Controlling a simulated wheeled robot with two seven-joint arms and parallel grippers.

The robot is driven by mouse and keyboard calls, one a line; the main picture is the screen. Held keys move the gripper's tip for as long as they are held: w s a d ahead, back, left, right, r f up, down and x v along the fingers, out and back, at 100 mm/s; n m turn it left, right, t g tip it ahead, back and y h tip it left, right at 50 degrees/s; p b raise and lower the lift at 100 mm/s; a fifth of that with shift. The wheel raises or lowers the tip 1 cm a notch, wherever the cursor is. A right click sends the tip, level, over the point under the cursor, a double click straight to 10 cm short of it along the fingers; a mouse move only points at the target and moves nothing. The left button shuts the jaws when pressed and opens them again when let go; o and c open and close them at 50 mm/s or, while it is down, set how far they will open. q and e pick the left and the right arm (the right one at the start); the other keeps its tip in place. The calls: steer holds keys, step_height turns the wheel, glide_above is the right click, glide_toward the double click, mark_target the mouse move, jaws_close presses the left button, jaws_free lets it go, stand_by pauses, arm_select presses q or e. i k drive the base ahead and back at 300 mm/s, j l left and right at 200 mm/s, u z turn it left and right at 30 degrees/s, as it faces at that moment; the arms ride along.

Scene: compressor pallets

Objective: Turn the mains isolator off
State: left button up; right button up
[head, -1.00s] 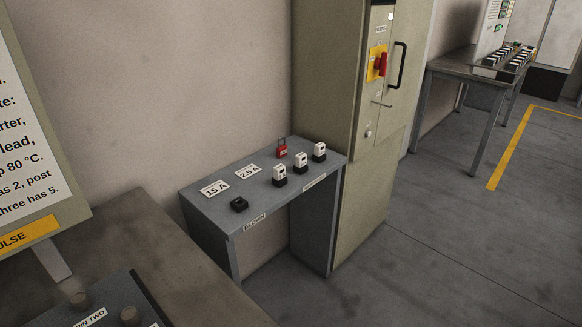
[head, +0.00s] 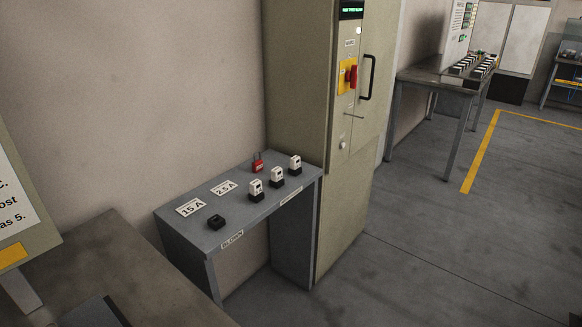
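The mains isolator (head: 352,77) is a red rotary handle on a yellow plate, on the front of a tall beige-green cabinet (head: 308,90). Its handle looks upright, but it is small here. A white lamp or button (head: 358,31) and a small green-lettered display (head: 351,13) are above it. A black pull handle (head: 368,78) is to its right. Neither of my grippers is in the head view.
A grey bench (head: 200,236) left of the cabinet holds a red padlock (head: 258,166), several white-and-black fuse holders and a black socket (head: 217,222). A brown table (head: 140,270) is at front left. A metal table (head: 440,78) stands at back right. Floor before the cabinet is clear.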

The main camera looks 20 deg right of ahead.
mark_target(351, 75)
steer(key=l+z, duration=0.2)
steer(key=z, duration=0.15)
steer(key=l+z, duration=0.35)
steer(key=i+l+z, duration=0.15)
steer(key=l, duration=0.2)
steer(key=i+l+z, duration=0.15)
steer(key=l, duration=0.2)
steer(key=i+l+z, duration=0.15)
steer(key=l, duration=0.2)
steer(key=i+l, duration=0.2)
steer(key=l, duration=0.2)
steer(key=i+l, duration=0.15)
steer(key=l, duration=0.25)
steer(key=i+l, duration=0.2)
steer(key=l, duration=0.2)
steer(key=i+l+z, duration=0.1)
steer(key=l, duration=0.25)
steer(key=i, duration=0.05)
